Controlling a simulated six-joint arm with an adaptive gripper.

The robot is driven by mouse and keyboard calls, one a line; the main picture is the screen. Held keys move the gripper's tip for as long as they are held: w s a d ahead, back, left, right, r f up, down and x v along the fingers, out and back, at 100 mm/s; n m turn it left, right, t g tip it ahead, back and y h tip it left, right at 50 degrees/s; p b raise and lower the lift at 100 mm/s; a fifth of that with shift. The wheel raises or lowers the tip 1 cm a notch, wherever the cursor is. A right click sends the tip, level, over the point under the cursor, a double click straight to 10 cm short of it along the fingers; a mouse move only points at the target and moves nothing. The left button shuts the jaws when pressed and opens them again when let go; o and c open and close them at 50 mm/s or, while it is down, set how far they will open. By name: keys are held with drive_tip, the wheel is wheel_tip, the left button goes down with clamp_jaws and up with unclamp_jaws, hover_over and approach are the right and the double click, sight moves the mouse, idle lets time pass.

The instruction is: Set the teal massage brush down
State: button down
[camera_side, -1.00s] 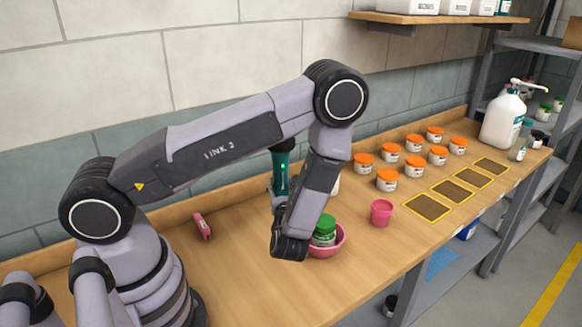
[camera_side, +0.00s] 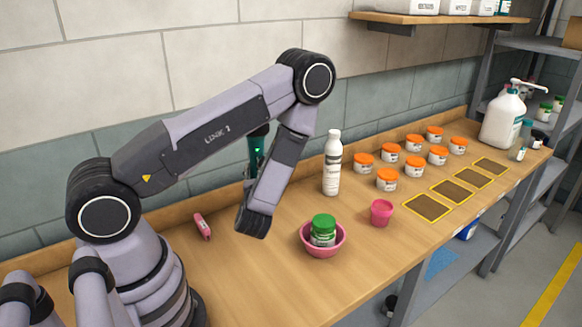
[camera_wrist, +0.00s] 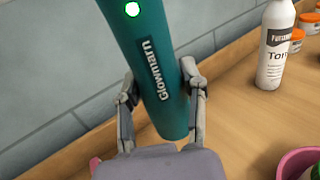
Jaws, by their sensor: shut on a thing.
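The teal massage brush shows in the side view (camera_side: 257,150) as a teal body with a small green light, partly hidden behind my arm. In the wrist view (camera_wrist: 150,45) it is a teal cylinder lettered "Glowmarn", slightly tilted in the picture, with its top out of frame. My gripper (camera_wrist: 161,88) is shut on it, one finger on each side near its lower end. In the side view my wrist hides most of the gripper. The brush looks held above the rear of the wooden bench, near the wall; its exact height I cannot tell.
A pink bowl (camera_side: 309,244) with a green-lidded jar (camera_side: 323,236) stands in front of my wrist. A white bottle (camera_side: 332,170) and a pink cup (camera_side: 381,212) stand to the right, before several orange-lidded jars. A small pink item (camera_side: 202,226) lies left. Bare bench (camera_side: 270,285) lies in front.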

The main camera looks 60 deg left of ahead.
drive_tip(key=w+a+f, duration=0.2)
drive_tip(key=w+f, duration=0.2)
drive_tip(key=w+a+f, duration=0.2)
drive_tip(key=w+f, duration=0.2)
drive_tip(key=w+a+f, duration=0.2)
drive_tip(key=w+f, duration=0.2)
drive_tip(key=shift+f, duration=0.4)
drive_tip(key=shift+f, duration=0.1)
drive_tip(key=shift+f, duration=0.5)
drive_tip(key=c, duration=0.6)
unclamp_jaws()
